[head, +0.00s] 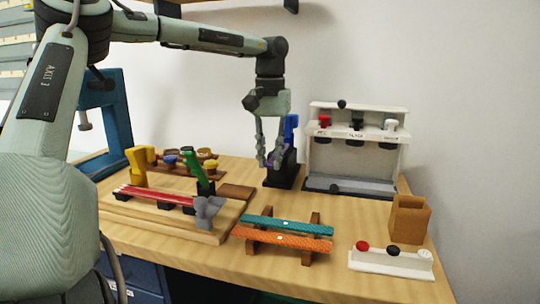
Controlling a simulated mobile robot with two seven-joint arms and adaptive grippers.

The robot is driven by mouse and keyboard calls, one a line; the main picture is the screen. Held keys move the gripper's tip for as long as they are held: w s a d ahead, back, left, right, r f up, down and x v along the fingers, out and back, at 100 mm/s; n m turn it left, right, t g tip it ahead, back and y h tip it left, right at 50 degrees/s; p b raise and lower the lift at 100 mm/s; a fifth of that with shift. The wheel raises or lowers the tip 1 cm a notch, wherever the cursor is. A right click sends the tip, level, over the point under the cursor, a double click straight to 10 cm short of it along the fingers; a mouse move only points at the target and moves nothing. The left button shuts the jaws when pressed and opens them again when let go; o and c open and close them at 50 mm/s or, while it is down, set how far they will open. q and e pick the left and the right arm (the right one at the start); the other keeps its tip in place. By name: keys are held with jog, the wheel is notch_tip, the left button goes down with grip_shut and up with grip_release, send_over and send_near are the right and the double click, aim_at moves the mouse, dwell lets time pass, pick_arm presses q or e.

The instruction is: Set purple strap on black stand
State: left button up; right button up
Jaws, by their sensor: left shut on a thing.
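My left gripper (269,163) reaches down from above, at the left side of the black stand (287,176). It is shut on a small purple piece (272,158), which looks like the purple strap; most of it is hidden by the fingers. The strap is at the stand's upper part, but I cannot tell whether it touches or rests on it. A blue upright part (291,127) rises behind the stand's top. My right gripper is not in view.
A teal strap (287,226) and an orange strap (283,239) lie on a wooden rack in front. A red strap (158,196) lies on a board at left. A white dispenser (357,134) stands behind right. A brown box (408,220) and white button panel (390,262) are at right.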

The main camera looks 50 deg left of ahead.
pick_arm(q)
jog(key=o, duration=0.9)
notch_tip(320, 180, up, 12)
jog(key=shift+f, duration=0.1)
dwell(0.6)
